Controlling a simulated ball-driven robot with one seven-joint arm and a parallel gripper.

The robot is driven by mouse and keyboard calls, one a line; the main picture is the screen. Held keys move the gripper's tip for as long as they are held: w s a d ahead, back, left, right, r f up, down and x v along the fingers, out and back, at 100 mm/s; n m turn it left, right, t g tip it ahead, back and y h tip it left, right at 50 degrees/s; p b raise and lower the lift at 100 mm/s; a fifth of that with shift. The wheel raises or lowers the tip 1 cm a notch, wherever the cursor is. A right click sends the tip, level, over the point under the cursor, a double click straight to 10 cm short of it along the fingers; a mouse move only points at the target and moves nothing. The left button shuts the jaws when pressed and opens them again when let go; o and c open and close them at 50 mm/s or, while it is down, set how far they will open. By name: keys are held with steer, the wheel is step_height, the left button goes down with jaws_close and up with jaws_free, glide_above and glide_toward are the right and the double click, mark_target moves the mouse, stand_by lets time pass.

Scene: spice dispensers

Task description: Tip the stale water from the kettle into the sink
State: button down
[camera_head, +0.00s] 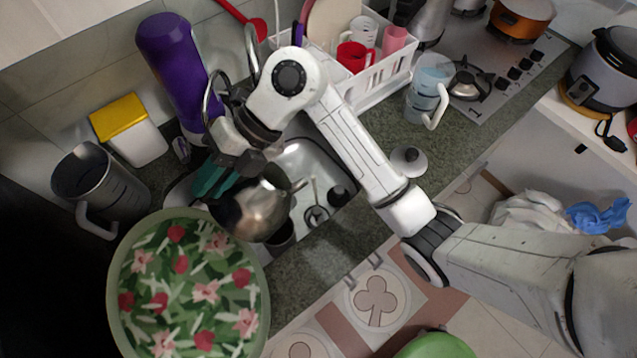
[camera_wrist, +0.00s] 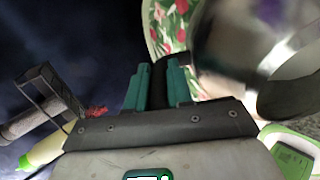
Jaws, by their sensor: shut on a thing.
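The shiny metal kettle (camera_head: 252,212) hangs over the left part of the steel sink (camera_head: 335,160) in the head view. Its spout points right, over the basin. My gripper (camera_head: 212,180) is at the kettle's upper left, with its teal fingers shut on the handle. In the wrist view my gripper's teal fingers (camera_wrist: 162,85) close around a dark handle, and the kettle's blurred metal body (camera_wrist: 235,50) is at the right. The kettle's inside is hidden, no stream of water shows, and I cannot tell how far it is tilted.
A flowered tray (camera_head: 190,290) lies at the lower left, close to the kettle. A grey jug (camera_head: 98,185), a yellow-lidded box (camera_head: 130,130) and a purple bottle (camera_head: 180,70) stand left of the sink. A white rack (camera_head: 375,80) and a clear jug (camera_head: 428,90) stand right.

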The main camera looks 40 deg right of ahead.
steer(key=shift+d+y+b, duration=0.3)
steer(key=shift+d, duration=0.05)
